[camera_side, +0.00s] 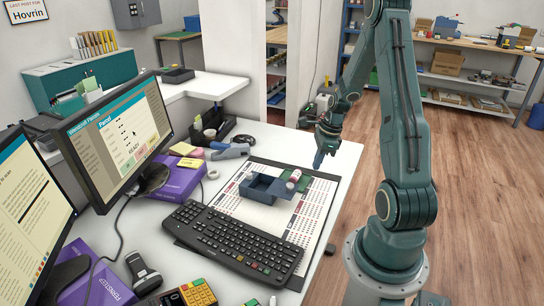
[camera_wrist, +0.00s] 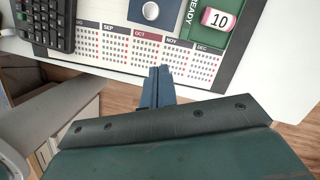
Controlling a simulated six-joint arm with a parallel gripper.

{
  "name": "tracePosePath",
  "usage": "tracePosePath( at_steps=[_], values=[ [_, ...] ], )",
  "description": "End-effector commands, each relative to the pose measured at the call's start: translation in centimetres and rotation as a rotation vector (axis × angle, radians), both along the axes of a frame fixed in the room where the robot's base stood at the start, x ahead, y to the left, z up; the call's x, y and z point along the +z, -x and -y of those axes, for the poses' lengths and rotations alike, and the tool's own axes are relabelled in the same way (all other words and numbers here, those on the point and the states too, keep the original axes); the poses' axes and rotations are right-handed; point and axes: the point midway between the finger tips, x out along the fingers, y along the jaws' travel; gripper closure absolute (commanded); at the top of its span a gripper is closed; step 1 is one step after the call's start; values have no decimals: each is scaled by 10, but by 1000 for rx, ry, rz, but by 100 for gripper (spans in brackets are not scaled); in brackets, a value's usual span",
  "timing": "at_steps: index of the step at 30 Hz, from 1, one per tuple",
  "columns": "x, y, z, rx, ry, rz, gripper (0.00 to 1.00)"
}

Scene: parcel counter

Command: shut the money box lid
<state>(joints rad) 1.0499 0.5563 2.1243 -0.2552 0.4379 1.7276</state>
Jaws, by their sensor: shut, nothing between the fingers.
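The money box (camera_side: 256,190) is a small dark blue box on the calendar mat, with its hollow inside showing. Its lid (camera_side: 285,191) is open, leaning out on the right side of the box; its exact angle is hard to tell. In the wrist view, a blue panel with a round silver knob (camera_wrist: 150,11) shows at the top edge, partly cut off. My gripper (camera_side: 319,163) is shut and empty, pointing down near the counter's right edge, to the right of and behind the box. Its blue fingers (camera_wrist: 157,82) are together, apart from the box.
A green tray (camera_wrist: 197,32) marked READY holds a pink-and-white roll (camera_wrist: 216,20) labelled 10, beside the lid. The keyboard (camera_side: 245,240) lies in front of the box. The calendar mat (camera_side: 315,215) is bare on the right. A tape dispenser (camera_side: 232,150) stands behind.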

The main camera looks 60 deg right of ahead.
Motion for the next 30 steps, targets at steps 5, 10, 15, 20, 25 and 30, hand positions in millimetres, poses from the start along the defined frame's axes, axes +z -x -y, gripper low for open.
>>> tracePosePath(
  at_steps=[5,10,15,20,25,30],
  values=[
    [-24,-4,-3,1,-3,-3,100],
    [-44,-9,-5,2,-3,-3,100],
    [-64,-13,-7,0,-1,-2,100],
    [-65,-32,-17,4,1,0,100],
    [-67,-43,-22,2,1,-1,100],
    [-68,-47,-24,0,1,0,100]
  ],
)
